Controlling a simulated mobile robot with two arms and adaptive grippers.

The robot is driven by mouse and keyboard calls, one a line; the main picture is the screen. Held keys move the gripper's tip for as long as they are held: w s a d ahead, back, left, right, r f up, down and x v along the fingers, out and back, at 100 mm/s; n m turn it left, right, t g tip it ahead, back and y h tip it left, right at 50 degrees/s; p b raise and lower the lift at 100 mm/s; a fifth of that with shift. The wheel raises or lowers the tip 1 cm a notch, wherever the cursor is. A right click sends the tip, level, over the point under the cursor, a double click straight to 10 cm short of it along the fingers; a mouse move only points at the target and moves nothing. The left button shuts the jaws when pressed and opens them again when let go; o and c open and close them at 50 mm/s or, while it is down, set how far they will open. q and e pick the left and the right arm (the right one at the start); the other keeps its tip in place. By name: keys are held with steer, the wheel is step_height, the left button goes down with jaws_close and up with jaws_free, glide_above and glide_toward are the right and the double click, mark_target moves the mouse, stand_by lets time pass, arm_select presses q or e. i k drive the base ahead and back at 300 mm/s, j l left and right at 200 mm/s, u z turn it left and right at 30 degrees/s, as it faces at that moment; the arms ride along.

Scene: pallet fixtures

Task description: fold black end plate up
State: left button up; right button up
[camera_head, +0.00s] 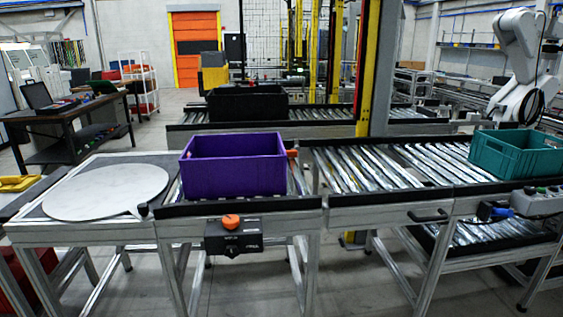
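Neither of my grippers is in view. I cannot tell for sure which part is the black end plate. A dark flat surface (150,159) lies around the round white disc at the left end of the conveyor. A long black strip (240,205) runs along the front edge of the conveyor section under the purple crate (233,177). A small black fitting (143,210) sits at the front corner between the disc table and this section. No plate is clearly seen standing upright.
A white disc (106,192) lies on the left table. A black control box (233,236) with an orange knob hangs in front. Bare rollers (390,165) stretch right to a teal crate (517,154). A black crate (247,102) stands on the conveyor behind.

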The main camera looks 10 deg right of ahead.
mark_target(13, 208)
steer(key=u, duration=1.45)
steer(key=i+l, duration=0.1)
steer(key=i, duration=0.6)
